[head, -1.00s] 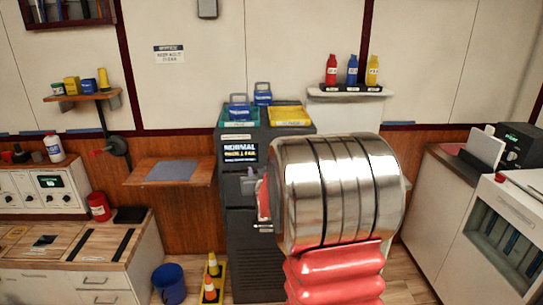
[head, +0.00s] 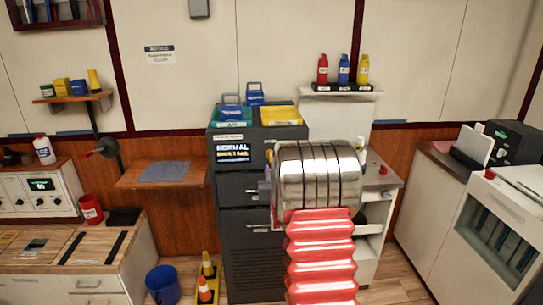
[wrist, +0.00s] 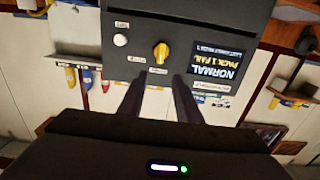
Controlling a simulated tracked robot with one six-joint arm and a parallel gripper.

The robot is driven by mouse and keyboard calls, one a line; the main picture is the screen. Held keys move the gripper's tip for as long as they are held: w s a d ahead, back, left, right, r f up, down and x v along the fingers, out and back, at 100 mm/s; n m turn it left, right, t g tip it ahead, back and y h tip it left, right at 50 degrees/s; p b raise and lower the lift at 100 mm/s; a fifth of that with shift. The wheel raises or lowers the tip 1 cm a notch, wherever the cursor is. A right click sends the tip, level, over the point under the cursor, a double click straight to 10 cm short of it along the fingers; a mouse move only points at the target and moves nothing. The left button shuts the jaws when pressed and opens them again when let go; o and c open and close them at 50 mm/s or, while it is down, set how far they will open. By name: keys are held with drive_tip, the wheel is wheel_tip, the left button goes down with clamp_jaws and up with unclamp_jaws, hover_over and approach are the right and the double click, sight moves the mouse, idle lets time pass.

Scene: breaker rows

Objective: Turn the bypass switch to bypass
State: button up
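The bypass switch is a yellow knob (wrist: 160,53) on the front of a dark grey cabinet; the cabinet also shows in the head view (head: 232,190). In the wrist view, which sees the cabinet upside down, the knob's grip stands roughly upright, with small labels beside and below it. The cabinet's display (wrist: 218,65) reads "NORMAL" and a pack 1 fail line; it also shows in the head view (head: 234,152). My gripper (wrist: 160,78) is open and empty, fingers pointing at the knob, apart from it.
A white round button (wrist: 121,40) sits beside the knob. Green and yellow trays (head: 281,116) lie on the cabinet top. A fold-down shelf (head: 130,178) is to the left, with a traffic cone (head: 205,290) and blue bucket (head: 162,284) on the floor.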

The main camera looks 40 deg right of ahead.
sight(271, 153)
drive_tip(key=shift+x, duration=6.65)
drive_tip(key=shift+c, duration=0.5)
clamp_jaws()
